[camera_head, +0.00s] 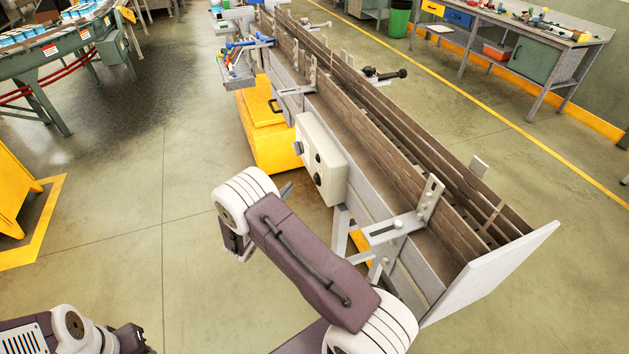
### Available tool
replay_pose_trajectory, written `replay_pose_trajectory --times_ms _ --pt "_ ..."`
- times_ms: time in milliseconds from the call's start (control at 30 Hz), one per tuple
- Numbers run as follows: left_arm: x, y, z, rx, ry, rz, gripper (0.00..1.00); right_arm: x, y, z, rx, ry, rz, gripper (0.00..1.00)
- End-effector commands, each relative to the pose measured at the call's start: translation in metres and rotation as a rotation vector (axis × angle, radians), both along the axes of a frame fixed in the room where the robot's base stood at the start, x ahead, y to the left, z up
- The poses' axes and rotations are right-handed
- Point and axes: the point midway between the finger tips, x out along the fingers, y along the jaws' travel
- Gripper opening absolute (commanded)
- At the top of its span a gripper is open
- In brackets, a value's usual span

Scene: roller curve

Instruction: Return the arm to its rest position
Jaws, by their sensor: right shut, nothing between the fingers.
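My right arm comes in from the bottom with its purple link and white joints, folded beside the near end of the conveyor (365,180). My right gripper (287,189) shows only as a small dark part past the arm link, in front of the conveyor's control box (320,160). It is shut and empty, and mostly hidden behind the link. It appears apart from the box. Part of my left arm shows in the bottom left corner; its gripper is not in view.
A yellow cabinet (268,125) stands under the conveyor's left side. A bracket (405,220) sticks out near my right arm. A workbench (500,45) is at the back right and another conveyor (50,55) at the back left. The floor (130,220) between is clear.

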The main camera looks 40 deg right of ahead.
Motion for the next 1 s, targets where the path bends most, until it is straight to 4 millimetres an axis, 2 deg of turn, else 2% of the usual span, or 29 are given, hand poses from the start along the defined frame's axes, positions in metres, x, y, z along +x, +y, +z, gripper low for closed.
replay_pose_trajectory --times_ms 267,367,467,533,600,667,700,767,833,900,1000 --pt "0.000 0.000 0.000 0.000 0.000 0.000 0.36 0.000 0.000 0.000 0.000 0.000 -0.001 0.00" --pt "0.000 0.000 0.000 0.000 0.000 0.000 0.36 -0.015 -0.010 0.004 0.043 0.016 -0.070 0.00" --pt "0.000 0.000 0.000 0.000 0.000 0.000 0.36 -0.073 -0.030 0.008 0.209 0.063 -0.292 0.00" --pt "0.000 0.000 0.000 0.000 0.000 0.000 0.36 -0.133 -0.029 0.006 0.412 0.087 -0.497 0.00" --pt "0.000 0.000 0.000 0.000 0.000 0.000 0.36 -0.188 -0.007 0.002 0.648 0.078 -0.686 0.00" --pt "0.000 0.000 0.000 0.000 0.000 0.000 0.36 -0.222 0.022 -0.001 0.859 0.038 -0.824 0.00" --pt "0.000 0.000 0.000 0.000 0.000 0.000 0.36 -0.238 0.043 -0.001 0.994 -0.003 -0.897 0.00" --pt "0.000 0.000 0.000 0.000 0.000 0.000 0.36 -0.251 0.073 0.002 1.180 -0.081 -0.988 0.00" --pt "0.000 0.000 0.000 0.000 0.000 0.000 0.36 -0.256 0.100 0.008 1.355 -0.178 -1.060 0.00" --pt "0.000 0.000 0.000 0.000 0.000 0.000 0.36 -0.255 0.117 0.015 1.480 -0.265 -1.105 0.00" --pt "0.000 0.000 0.000 0.000 0.000 0.000 0.36 -0.252 0.128 0.021 1.575 -0.344 -1.140 0.00"
